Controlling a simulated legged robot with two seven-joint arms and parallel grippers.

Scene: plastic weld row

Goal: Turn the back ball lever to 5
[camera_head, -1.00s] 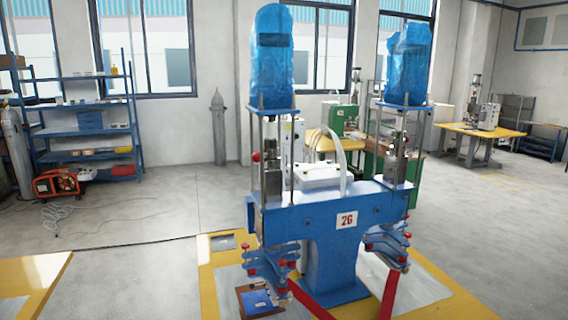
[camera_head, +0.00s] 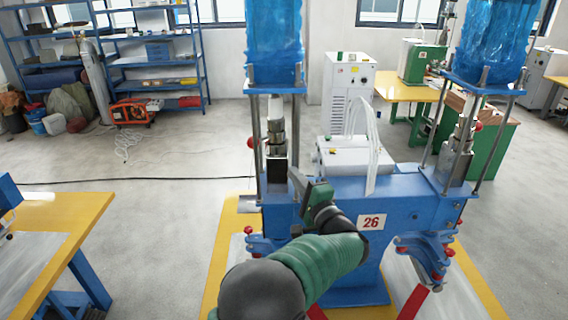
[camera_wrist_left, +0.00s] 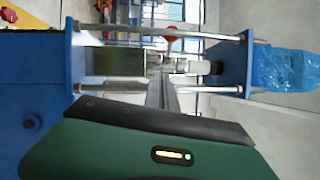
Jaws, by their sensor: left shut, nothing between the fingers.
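A ball lever with a red ball (camera_head: 250,142) sticks out on the left side of the left column of the blue welding machine (camera_head: 395,205). Its red ball also shows in the left wrist view (camera_wrist_left: 172,34), at the top middle. Another red ball (camera_head: 479,126) shows by the right column. I cannot read any lever scale or number. My left gripper (camera_head: 297,184) is shut and empty, in front of the left column, to the right of and below the left red ball, apart from it. In the left wrist view its fingers (camera_wrist_left: 160,92) point toward the column. My right gripper is out of view.
Metal rods (camera_head: 257,140) flank the left column, close to my left gripper. A blue bag (camera_head: 274,35) covers the column top. A white box (camera_head: 355,157) with hoses stands behind. A yellow table (camera_head: 50,225) is at the left; the floor between is clear.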

